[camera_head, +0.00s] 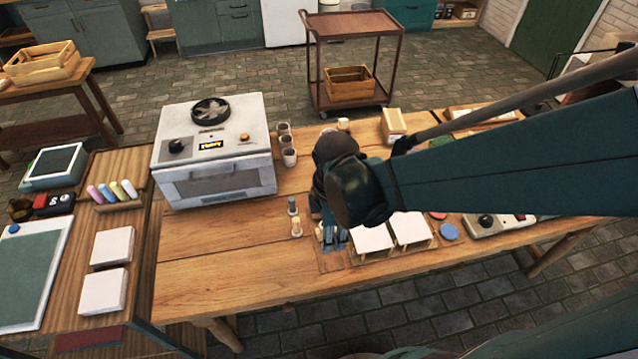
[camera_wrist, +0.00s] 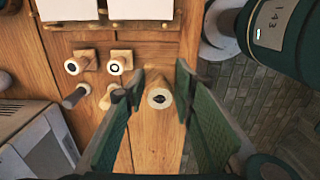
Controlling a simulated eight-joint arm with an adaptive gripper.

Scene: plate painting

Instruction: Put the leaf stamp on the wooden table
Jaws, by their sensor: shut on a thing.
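My gripper (camera_wrist: 157,88) is shut on the leaf stamp (camera_wrist: 160,98), a light wooden piece whose round end bears a dark leaf-like mark. It sits between the two green fingers in the wrist view. I cannot tell whether it touches the wooden table (camera_wrist: 150,145) below. In the head view my gripper (camera_head: 335,238) is low over the wooden table (camera_head: 235,262), left of the white tiles, and mostly hides what it holds. Other stamps with round ends, such as a ring-marked one (camera_wrist: 115,67), stand beside my gripper in the wrist view.
White tiles (camera_head: 372,238) rest on a wooden stand right of my gripper. A white oven (camera_head: 213,150) stands at the left back of the table, with several small cups (camera_head: 289,157) beside it. The table's front left is clear. A side table holds more tiles (camera_head: 103,291).

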